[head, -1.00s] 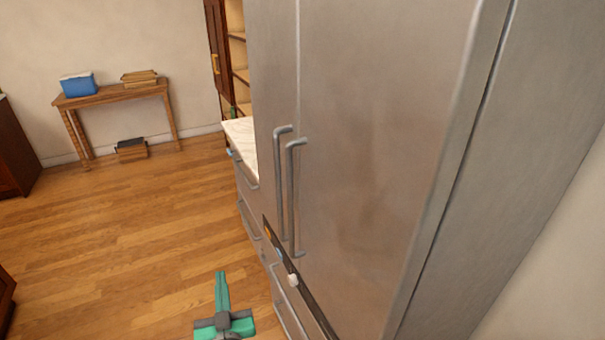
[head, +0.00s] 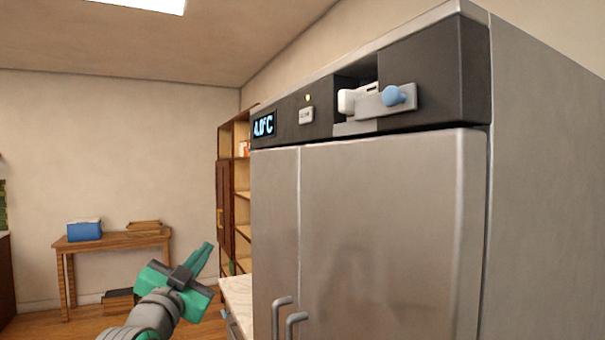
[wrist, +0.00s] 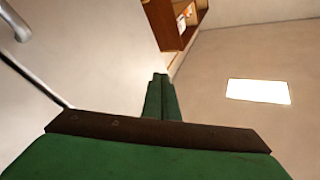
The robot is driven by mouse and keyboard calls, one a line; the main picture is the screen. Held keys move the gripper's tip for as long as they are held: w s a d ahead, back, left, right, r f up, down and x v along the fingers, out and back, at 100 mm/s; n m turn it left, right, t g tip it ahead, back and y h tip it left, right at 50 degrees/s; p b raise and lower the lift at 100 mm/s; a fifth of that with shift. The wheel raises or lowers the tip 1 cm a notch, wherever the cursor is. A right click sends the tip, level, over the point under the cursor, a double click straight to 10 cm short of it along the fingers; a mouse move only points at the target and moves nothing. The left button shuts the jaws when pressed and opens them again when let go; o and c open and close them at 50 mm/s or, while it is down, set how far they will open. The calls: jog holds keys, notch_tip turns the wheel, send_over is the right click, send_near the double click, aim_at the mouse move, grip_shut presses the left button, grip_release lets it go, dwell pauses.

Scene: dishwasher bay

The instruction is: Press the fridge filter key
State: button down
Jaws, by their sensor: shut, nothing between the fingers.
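The tall steel fridge (head: 380,230) fills the right of the head view. On its dark top panel (head: 440,75) a small pale key (head: 306,115) sits below a small yellowish light (head: 307,98); its lettering is too small to read. A lit temperature display (head: 264,126) is left of the key. My gripper (head: 207,246) is shut and empty, left of the fridge doors, lower in the picture than the key and apart from the fridge. In the wrist view its green fingers (wrist: 160,80) are together, pointing upward; the key does not show there.
Right of the key, a recess holds a white part (head: 355,100) with a grey bar and blue knob (head: 393,95). Door handles (head: 290,320) stick out low on the fridge. A wooden shelf cabinet (head: 235,180), a counter (head: 237,296) and a side table (head: 112,240) stand beyond.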

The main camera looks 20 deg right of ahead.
jog(key=s+d+r+m+g+h, duration=0.1)
jog(key=s+r+m, duration=0.3)
jog(key=r, duration=1)
jog(key=s+d+r+m+g+h, duration=0.2)
jog(key=s+d+r+m, duration=0.2)
jog(key=s+r, duration=0.5)
notch_tip(320, 180, up, 6)
jog(key=shift+d+f+h, duration=0.15)
jog(key=shift+f+h, duration=0.05)
jog(key=shift+h, duration=0.1)
jog(key=shift+s, duration=0.1)
send_near(299, 113)
jog(key=shift+a+x, duration=0.25)
jog(key=shift+x, duration=1.7)
jog(key=shift+w+d+r, duration=0.1)
jog(key=shift+w, duration=0.15)
jog(key=shift+d, duration=0.3)
